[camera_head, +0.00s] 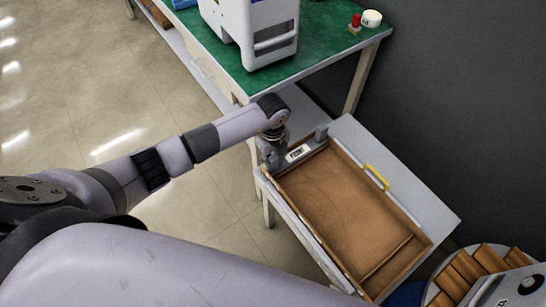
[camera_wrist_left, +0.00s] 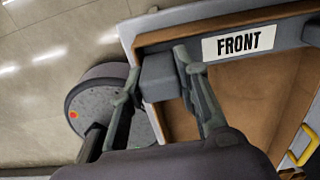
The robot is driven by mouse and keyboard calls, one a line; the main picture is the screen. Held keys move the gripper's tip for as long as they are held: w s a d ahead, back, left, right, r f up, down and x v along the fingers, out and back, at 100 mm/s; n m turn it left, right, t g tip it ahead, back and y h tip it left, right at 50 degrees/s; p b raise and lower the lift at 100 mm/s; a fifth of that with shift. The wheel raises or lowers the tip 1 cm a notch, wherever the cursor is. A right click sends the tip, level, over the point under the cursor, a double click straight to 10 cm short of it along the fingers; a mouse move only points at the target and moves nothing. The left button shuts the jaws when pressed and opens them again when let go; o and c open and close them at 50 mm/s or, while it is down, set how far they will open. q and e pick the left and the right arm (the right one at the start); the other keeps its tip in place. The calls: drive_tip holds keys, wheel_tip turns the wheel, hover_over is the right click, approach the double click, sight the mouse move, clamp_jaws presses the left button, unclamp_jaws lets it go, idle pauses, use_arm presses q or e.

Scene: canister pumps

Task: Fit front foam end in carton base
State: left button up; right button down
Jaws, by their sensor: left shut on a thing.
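The carton base (camera_head: 345,204) is an open, shallow brown tray on a pale bench; its floor also shows in the wrist view (camera_wrist_left: 262,92). The front foam end (camera_head: 298,153) is a grey bar with a block at each end and a white FRONT label, which reads clearly in the wrist view (camera_wrist_left: 238,43). It lies along the carton's far end, just inside the wall's line as seen. I cannot tell whether it is fully seated. My left gripper (camera_head: 271,152) is shut on the bar's left block; its fingers straddle that block in the wrist view (camera_wrist_left: 157,78). My right gripper is out of view.
A yellow handle (camera_head: 377,177) stands by the carton's right side. A green-topped table (camera_head: 325,32) with a white machine (camera_head: 270,35) is behind. A round bin (camera_head: 432,291) of brown pieces is at lower right. A dark wall is close on the right.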

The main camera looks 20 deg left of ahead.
use_arm(q)
drive_tip(key=o, duration=1.2)
drive_tip(key=o, duration=0.4)
drive_tip(key=shift+c, duration=0.2)
drive_tip(key=shift+r+p, duration=4.05)
drive_tip(key=shift+r, duration=0.5)
